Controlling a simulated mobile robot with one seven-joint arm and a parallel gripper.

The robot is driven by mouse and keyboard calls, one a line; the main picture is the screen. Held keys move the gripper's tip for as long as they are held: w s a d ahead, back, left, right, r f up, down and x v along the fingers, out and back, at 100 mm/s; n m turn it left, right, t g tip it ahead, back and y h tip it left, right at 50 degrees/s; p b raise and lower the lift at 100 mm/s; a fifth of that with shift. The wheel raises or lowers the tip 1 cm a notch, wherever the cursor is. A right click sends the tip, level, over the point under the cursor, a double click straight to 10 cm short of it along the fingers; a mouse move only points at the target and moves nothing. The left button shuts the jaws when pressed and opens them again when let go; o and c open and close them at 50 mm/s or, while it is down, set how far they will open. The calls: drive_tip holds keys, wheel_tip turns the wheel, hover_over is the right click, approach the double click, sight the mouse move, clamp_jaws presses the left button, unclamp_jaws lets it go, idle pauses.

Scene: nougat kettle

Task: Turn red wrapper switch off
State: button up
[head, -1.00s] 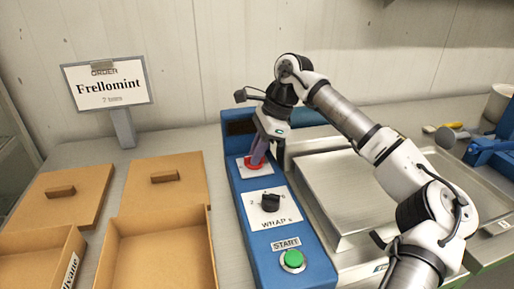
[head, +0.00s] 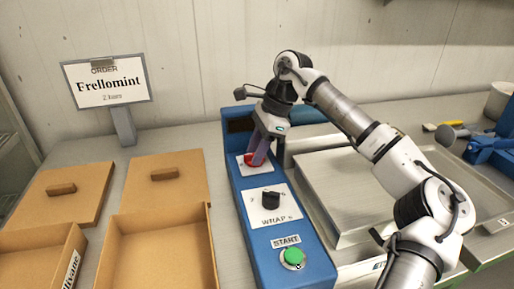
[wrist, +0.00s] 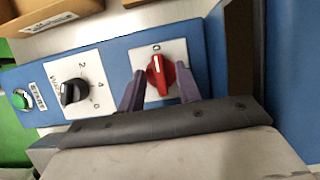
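The red switch (head: 251,159) sits on a white plate near the far end of the blue wrapper panel (head: 256,221). In the wrist view the red switch (wrist: 160,75) shows a white line on its knob, and a "0" is printed beside it. My gripper (head: 259,153) is over the switch in the head view, partly covering it. In the wrist view its two purple fingers (wrist: 160,90) are apart, one on each side of the red knob. I cannot tell whether they touch it.
A black dial (head: 270,200) marked with numbers and a green START button (head: 292,257) are on the same panel. A metal plate (head: 350,190) lies right of it. Cardboard boxes (head: 158,250) and lids are on the left, with an order sign (head: 107,82) behind.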

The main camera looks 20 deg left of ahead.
drive_tip(key=shift+r, duration=0.1)
drive_tip(key=v, duration=1.3)
drive_tip(key=shift+d+r, duration=0.15)
drive_tip(key=shift+r, duration=0.2)
